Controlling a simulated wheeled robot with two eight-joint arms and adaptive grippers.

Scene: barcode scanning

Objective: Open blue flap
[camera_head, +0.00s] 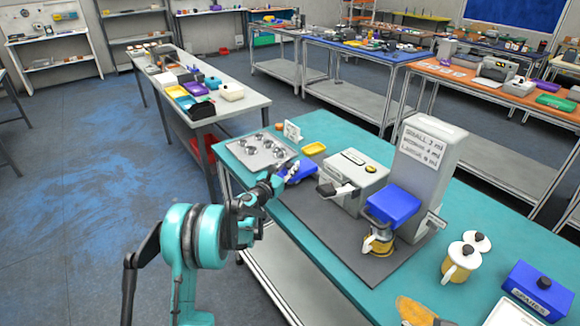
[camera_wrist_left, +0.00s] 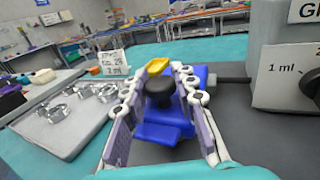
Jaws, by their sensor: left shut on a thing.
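A blue piece with a black knob (camera_wrist_left: 160,92), which looks like the blue flap (camera_wrist_left: 158,132), lies between the fingers of my left gripper (camera_wrist_left: 161,97) in the left wrist view. The fingers are closed in around the knob. In the head view the blue flap (camera_head: 297,171) shows just beyond my left gripper (camera_head: 281,174), beside the pale grey machine (camera_head: 357,175). The fingers partly cover it, so I cannot tell how far it is lifted. A second blue part (camera_head: 394,204) is on the tall grey dispenser (camera_head: 427,165). My right gripper is out of view.
A metal plate with round parts (camera_head: 262,150) and a yellow tray (camera_head: 314,148) lie behind the gripper on the teal table (camera_head: 330,125). White-lidded jugs (camera_head: 461,260) and a blue SPARES box (camera_head: 540,288) stand at the right. Bare floor lies left.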

